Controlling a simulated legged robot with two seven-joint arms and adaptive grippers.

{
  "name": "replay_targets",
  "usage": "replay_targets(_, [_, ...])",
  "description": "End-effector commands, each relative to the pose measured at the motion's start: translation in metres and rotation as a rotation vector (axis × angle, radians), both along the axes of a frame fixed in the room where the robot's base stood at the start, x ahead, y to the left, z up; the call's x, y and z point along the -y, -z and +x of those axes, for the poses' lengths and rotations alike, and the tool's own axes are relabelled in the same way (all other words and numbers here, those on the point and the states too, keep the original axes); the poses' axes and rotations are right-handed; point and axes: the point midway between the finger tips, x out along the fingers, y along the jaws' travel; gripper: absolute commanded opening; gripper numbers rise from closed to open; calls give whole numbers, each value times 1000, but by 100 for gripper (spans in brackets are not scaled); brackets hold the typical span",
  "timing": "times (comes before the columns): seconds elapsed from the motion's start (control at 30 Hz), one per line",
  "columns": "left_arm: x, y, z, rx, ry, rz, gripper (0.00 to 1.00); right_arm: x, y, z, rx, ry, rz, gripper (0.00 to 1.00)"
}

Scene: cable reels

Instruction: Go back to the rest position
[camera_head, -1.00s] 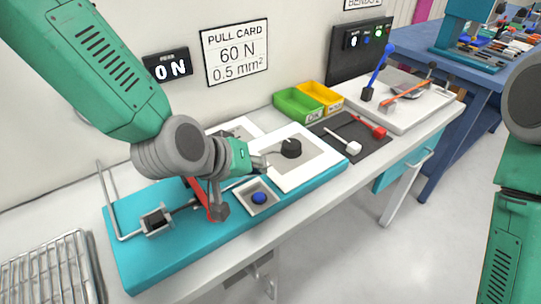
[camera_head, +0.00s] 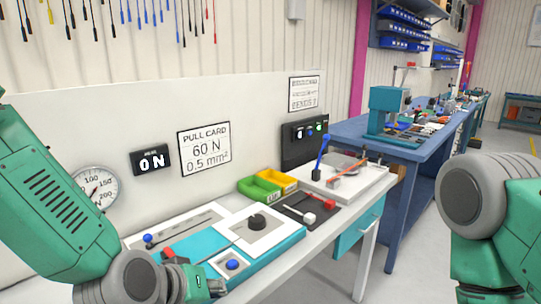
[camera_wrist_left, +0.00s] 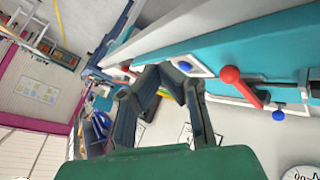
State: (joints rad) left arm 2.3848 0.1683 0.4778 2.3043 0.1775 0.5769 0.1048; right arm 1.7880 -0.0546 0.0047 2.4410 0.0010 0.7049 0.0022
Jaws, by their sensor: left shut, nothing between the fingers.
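My left gripper (camera_head: 216,287) is low in the head view, in front of the teal test fixture (camera_head: 290,243). In the left wrist view its fingers (camera_wrist_left: 168,72) are shut with nothing between them. A red ball-ended lever (camera_wrist_left: 232,76) shows just to the right of the fingers there, apart from them as far as I can tell. My right arm stands at the right edge of the head view. Its gripper is out of the picture.
A dark mat (camera_head: 297,206) lies to the right. A round gauge (camera_head: 97,187) hangs on the wall. The aisle floor is clear.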

Motion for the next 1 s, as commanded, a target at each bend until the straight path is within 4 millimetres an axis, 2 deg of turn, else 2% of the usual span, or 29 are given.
replay_targets(0.03, [-4, 11, -5, -19, 2, 15, 0, 0, 0, 0, 1, 0, 0, 40])
replay_targets(0.27, [-23, 53, -23, -82, 11, 79, 0, 0, 0, 1, 3, 0, 0, 40])
replay_targets(0.57, [-63, 126, -74, -206, 41, 202, 0, 0, 0, 1, 1, 0, 0, 40])
replay_targets(0.67, [-84, 158, -102, -270, 66, 264, 0, 0, 0, 1, 1, 0, 0, 40])
replay_targets(0.8, [-122, 204, -160, -385, 118, 370, 0, 0, 0, 1, 2, 0, 0, 40])
replay_targets(0.9, [-150, 228, -203, -464, 164, 442, 0, 0, 0, 1, 2, 0, 0, 40])
replay_targets(1.0, [-174, 244, -242, -533, 210, 504, 0, 0, 0, 1, 2, 0, 0, 40])
